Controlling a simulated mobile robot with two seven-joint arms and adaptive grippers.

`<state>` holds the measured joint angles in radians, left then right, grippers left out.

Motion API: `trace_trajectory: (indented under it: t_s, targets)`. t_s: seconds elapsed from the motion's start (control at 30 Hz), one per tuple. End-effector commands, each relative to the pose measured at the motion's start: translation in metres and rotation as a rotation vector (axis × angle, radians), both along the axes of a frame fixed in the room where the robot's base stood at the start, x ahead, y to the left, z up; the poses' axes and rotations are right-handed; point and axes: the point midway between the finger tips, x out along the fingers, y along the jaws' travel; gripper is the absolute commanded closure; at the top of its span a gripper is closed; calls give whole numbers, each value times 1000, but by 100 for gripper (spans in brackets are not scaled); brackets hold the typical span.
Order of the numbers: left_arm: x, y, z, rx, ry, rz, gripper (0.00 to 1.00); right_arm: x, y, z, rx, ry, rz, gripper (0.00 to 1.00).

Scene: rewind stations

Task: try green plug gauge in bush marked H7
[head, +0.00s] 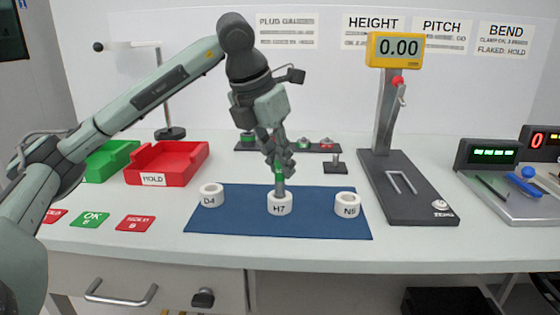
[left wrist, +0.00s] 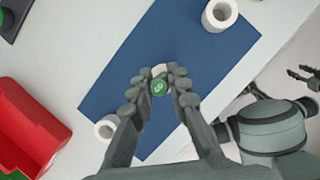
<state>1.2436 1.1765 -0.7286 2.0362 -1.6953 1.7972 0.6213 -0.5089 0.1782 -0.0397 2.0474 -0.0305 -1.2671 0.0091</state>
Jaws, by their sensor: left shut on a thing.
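The green plug gauge (head: 279,168) is held upright in my left gripper (head: 278,160), which is shut on its green handle. Its grey pin points down at the white bush marked H7 (head: 279,204), and the lower end meets the bush's top in the head view. I cannot tell how deep the pin sits. In the left wrist view the gauge's green end (left wrist: 158,87) shows between the fingers, and the H7 bush (left wrist: 158,69) is mostly hidden behind it. My right gripper (left wrist: 302,76) shows at the right edge of the left wrist view, its fingers apart and empty.
Bush D4 (head: 211,195) and bush N5 (head: 347,204) stand either side on the blue mat (head: 240,226). A red HOLD tray (head: 192,161) and green tray (head: 104,160) are left. A height gauge base (head: 415,206) stands right. A dark gauge rack (head: 315,148) is behind.

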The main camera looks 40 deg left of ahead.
Motion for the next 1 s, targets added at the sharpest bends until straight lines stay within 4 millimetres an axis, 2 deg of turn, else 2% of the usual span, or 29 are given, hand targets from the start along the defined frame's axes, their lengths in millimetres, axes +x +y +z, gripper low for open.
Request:
trace_trajectory:
  t_s: [1.0]
  targets:
    - [0, 0, -16, 0, -1, 0, 100, 0, 0, -13, 0, 1, -1, 60]
